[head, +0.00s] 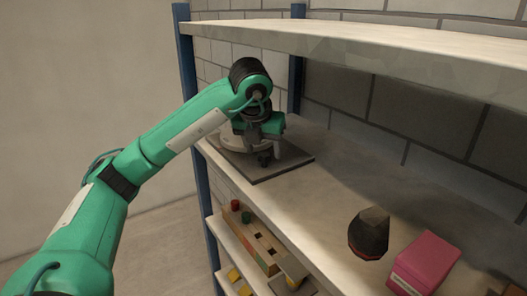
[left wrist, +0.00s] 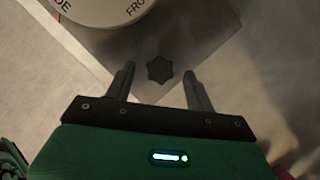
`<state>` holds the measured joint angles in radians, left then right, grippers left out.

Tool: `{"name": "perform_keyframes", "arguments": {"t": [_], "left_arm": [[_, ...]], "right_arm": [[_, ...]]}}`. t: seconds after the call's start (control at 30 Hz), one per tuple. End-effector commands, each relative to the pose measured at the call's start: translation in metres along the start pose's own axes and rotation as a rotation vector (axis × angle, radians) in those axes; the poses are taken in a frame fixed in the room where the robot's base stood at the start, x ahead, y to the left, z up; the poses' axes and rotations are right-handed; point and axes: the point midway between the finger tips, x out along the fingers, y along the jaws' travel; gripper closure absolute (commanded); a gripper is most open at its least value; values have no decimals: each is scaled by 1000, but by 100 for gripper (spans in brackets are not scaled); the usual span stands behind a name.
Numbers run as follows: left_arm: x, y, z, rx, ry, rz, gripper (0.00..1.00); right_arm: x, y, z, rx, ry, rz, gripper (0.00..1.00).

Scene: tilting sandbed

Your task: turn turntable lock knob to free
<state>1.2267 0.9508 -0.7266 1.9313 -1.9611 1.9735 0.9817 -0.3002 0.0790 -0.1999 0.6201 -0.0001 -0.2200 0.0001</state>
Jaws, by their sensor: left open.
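The turntable is a pale round disc (head: 231,140) on a square grey base plate (head: 290,166), at the far left of the shelf. In the left wrist view the disc (left wrist: 100,8) shows printed letters, partly cut off. The lock knob (left wrist: 159,69) is small, dark and star-shaped, near a corner of the plate; it also shows in the head view (head: 265,159). My left gripper (left wrist: 159,68) is open, pointing down at the knob, its fingers on either side in the picture. I cannot tell whether they touch it. My right gripper is out of view.
On the same shelf stand a dark pointed object (head: 369,236) and a pink box (head: 424,262). A wooden block tray (head: 252,240) with coloured pegs is on a lower shelf. An upper shelf board (head: 380,50) overhangs; a blue post (head: 186,70) stands at the left.

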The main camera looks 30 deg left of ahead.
Motion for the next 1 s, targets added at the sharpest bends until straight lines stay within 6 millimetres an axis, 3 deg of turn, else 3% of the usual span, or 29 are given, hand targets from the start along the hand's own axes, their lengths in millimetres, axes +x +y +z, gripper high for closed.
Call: {"name": "perform_keyframes", "arguments": {"t": [0.1, 0.4, 0.6, 1.0], "left_arm": [[-19, 0, -5, 3, -6, 0, 45], [-45, 0, -73, 4, -7, 1, 45], [-57, 0, -101, 2, -4, 0, 45], [-61, 0, -112, 1, -1, 0, 45]], "right_arm": [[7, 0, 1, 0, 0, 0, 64], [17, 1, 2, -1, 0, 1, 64], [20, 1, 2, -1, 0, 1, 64], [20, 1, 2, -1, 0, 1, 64]]}}
